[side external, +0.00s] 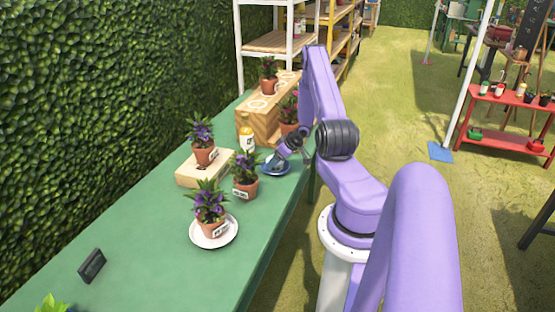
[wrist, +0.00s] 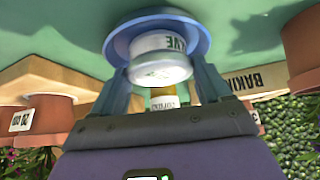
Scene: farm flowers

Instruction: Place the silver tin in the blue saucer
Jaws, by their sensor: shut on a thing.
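The silver tin (wrist: 160,66), with a white label, is between the two fingers of my gripper (wrist: 163,76) in the wrist view. My gripper is shut on it. The blue saucer (wrist: 120,38) lies directly behind the tin in that view, and its rim shows around the tin's far end. I cannot tell if the tin touches the saucer. In the side external view my gripper (side external: 277,161) is low over the blue saucer (side external: 286,170) on the green table, and the tin cannot be made out there.
A potted purple flower (side external: 245,186) stands left of the saucer. Another stands on a white plate (side external: 233,234), and one on a pale wooden block (side external: 188,175). A yellow-and-white bottle (side external: 247,138) and a wooden crate (side external: 262,117) are behind. The near table (side external: 150,265) is mostly clear.

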